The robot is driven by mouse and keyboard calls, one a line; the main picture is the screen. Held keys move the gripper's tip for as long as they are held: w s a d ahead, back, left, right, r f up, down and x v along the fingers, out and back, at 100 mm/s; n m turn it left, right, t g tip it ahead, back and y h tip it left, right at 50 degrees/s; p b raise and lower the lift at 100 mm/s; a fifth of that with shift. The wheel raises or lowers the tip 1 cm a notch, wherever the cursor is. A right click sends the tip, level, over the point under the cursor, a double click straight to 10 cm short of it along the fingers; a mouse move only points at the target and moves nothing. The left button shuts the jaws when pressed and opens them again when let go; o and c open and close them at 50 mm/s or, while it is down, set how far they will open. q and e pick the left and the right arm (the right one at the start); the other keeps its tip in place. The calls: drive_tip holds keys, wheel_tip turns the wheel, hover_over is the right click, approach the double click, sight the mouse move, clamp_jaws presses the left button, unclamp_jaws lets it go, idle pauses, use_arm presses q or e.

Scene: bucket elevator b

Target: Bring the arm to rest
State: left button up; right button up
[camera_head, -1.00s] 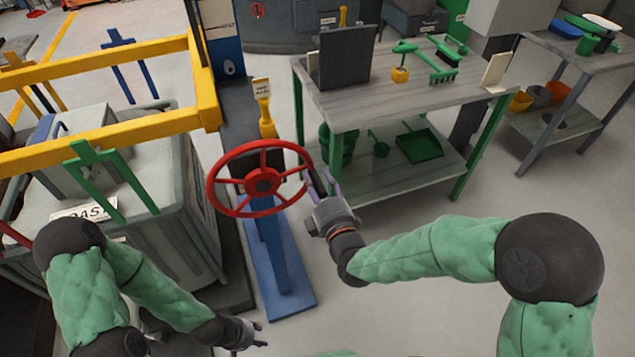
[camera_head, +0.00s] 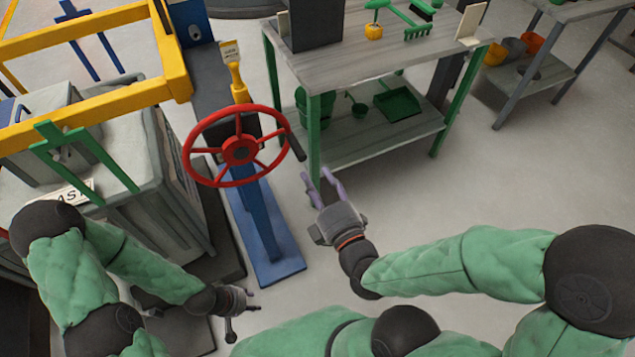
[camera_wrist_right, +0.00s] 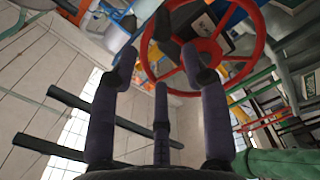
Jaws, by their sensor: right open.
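The red handwheel (camera_head: 240,150) with its dark knob handle (camera_head: 291,141) stands on a blue post (camera_head: 257,215), left of centre in the head view. Its red rim also shows in the right wrist view, beyond the fingers (camera_wrist_right: 262,40). My right gripper (camera_head: 319,177) is open and empty, its purple fingers apart, to the lower right of the wheel. A gap of floor shows between it and the rim. In the right wrist view its fingers (camera_wrist_right: 158,70) are spread with nothing between them. My left gripper (camera_head: 252,302) hangs low near the blue base; its finger opening is unclear.
A workbench (camera_head: 345,68) with green legs and green tools stands behind the right gripper. A yellow rail frame (camera_head: 100,120) and a grey machine (camera_head: 140,165) stand at left. A yellow lever (camera_head: 238,82) stands behind the wheel. Floor at right is open.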

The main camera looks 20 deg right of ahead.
drive_tip(key=shift+s, duration=0.1)
idle(0.5)
wheel_tip(320, 180, down, 18)
drive_tip(key=w+a+m+g+y+p, duration=0.1)
drive_tip(key=w+a+m+g, duration=0.1)
drive_tip(key=m+g, duration=0.7)
drive_tip(key=s+a+f+m+g, duration=0.2)
drive_tip(key=s+f+m+g, duration=0.2)
drive_tip(key=f, duration=0.5)
drive_tip(key=s+a+f+m+g+y+p, duration=0.1)
drive_tip(key=s+f+m+g, duration=0.3)
drive_tip(key=f, duration=0.5)
drive_tip(key=s+m, duration=0.1)
drive_tip(key=s, duration=0.1)
drive_tip(key=shift+s+a+m+g, duration=0.35)
drive_tip(key=shift+m+g, duration=0.05)
